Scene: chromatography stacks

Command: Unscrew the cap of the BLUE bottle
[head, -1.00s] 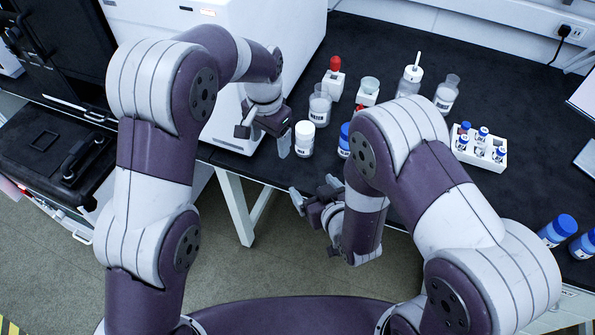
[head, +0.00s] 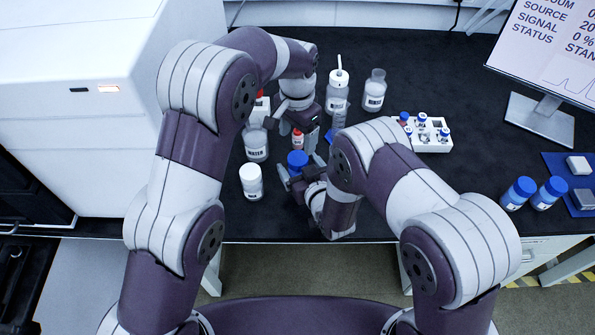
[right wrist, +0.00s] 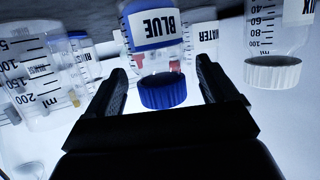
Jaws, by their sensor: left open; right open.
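The BLUE bottle's blue cap (head: 297,159) shows near the bench's front edge in the head view. In the right wrist view the bottle (right wrist: 157,38) appears upside down, with its blue label and ribbed cap (right wrist: 163,91) between the fingers. The cap is on the bottle. My right gripper (head: 299,170) is open, its fingers on either side of the bottle; I cannot tell whether they touch it. My left gripper (head: 293,128) is open and higher, behind the blue cap. The bottle's body is mostly hidden in the head view.
A white-capped bottle (head: 251,182) and a WATER bottle (head: 256,145) stand to the left. A red-topped item (head: 297,139) is close behind. Wash bottle (head: 337,95), clear bottle (head: 374,92) and vial rack (head: 432,143) stand further back and right. Two blue-capped bottles (head: 518,193) stand far right.

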